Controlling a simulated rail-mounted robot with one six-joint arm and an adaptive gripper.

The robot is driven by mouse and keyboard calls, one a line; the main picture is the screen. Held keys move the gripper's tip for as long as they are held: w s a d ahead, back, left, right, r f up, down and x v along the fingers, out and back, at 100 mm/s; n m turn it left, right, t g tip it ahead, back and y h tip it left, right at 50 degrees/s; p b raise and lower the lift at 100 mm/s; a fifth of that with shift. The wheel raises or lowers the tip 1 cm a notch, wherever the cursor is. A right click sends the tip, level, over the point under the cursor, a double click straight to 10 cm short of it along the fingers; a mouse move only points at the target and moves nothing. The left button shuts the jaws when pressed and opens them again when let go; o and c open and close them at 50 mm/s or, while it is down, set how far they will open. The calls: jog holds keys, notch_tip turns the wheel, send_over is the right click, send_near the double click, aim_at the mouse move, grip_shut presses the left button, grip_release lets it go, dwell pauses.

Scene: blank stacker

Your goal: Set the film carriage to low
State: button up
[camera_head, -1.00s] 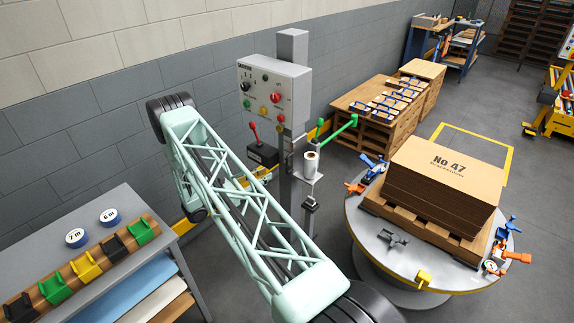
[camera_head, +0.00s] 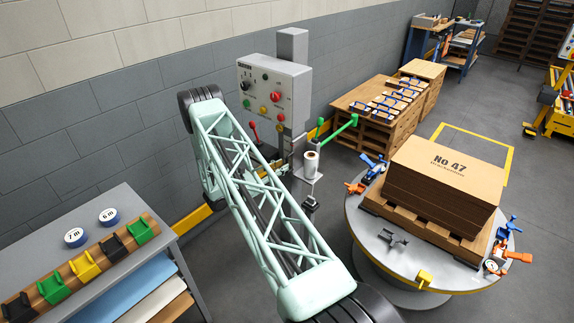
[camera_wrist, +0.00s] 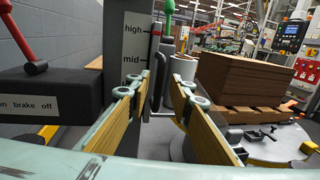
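The film carriage with its white film roll (camera_head: 311,161) sits beside the grey mast (camera_head: 292,47) in the head view. The roll also shows in the wrist view (camera_wrist: 184,68), beyond my fingers. The mast's scale plate (camera_wrist: 137,45) reads "high" and "mid"; anything lower is hidden behind my left finger. A red mark shows at the plate's right edge, near "high".
A black brake box (camera_wrist: 50,95) with a red-knobbed lever stands left of the mast. A control panel (camera_head: 274,90) hangs on the mast. A round turntable (camera_head: 365,225) with stacked cardboard stands at right. A workbench (camera_head: 165,213) is at left.

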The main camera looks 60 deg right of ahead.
jog(key=shift+x, duration=2.05)
grip_shut()
